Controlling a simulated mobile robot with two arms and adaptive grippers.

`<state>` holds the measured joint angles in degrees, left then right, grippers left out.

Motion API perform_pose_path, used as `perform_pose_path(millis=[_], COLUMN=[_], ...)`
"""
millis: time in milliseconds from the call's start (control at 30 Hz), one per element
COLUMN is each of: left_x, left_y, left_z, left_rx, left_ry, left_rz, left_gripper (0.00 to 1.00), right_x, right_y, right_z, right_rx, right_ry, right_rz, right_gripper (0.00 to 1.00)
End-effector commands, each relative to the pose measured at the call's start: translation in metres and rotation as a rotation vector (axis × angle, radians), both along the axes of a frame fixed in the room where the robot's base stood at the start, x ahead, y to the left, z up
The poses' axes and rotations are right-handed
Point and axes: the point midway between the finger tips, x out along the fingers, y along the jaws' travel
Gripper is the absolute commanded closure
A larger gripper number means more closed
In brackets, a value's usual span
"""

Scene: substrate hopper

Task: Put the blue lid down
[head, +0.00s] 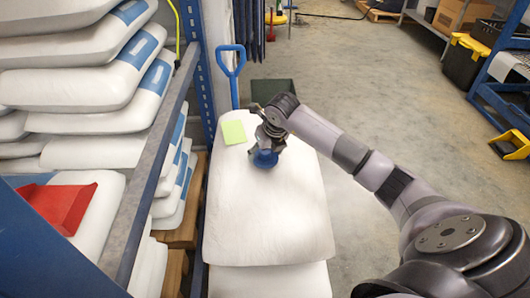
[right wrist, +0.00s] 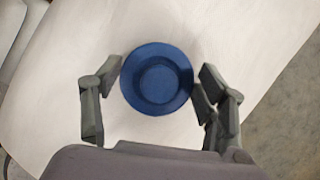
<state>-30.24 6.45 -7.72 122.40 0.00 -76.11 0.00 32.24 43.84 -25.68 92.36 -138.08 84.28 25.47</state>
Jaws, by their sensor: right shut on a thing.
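The blue lid (head: 265,159) is round with a recessed middle. It is at the far part of the top white sack (head: 265,215), under my right gripper (head: 268,146). In the right wrist view the lid (right wrist: 157,79) sits between the two fingers of the right gripper (right wrist: 158,85), which is shut on it. I cannot tell whether the lid's underside touches the sack. My left gripper is not in view.
A pale green card (head: 234,132) lies on the sack, left of the gripper. A shelf of white sacks (head: 85,85) with a red scoop-like item (head: 62,205) is at the left. The near part of the sack is bare.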

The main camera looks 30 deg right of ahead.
Motion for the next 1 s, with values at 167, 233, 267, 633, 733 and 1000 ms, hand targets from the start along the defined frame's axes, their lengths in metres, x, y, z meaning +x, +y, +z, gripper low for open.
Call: perform_pose_path(millis=[167, 233, 267, 633, 733, 1000], left_x=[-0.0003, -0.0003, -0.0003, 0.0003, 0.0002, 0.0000], left_y=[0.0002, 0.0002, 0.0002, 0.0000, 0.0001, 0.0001], left_z=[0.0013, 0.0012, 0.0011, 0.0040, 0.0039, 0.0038], left_rx=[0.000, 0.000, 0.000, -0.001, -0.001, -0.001], left_ry=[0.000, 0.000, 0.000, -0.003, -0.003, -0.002], left_rz=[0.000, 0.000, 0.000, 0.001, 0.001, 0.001], left_gripper=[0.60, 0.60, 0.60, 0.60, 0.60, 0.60], right_x=[0.0001, 0.0000, 0.0001, 0.0000, 0.0000, 0.0000], right_y=[-0.0004, -0.0003, -0.0003, -0.0003, -0.0003, -0.0003], right_z=[-0.0018, -0.0017, -0.0018, -0.0025, -0.0024, -0.0015], right_rx=[-0.001, -0.001, -0.001, -0.001, -0.001, -0.001], right_ry=[-0.001, -0.001, -0.001, 0.000, 0.000, -0.001], right_rz=[0.000, 0.000, 0.000, 0.001, 0.001, 0.001], right_gripper=[0.48, 0.48, 0.48, 0.15, 0.13, 0.13])
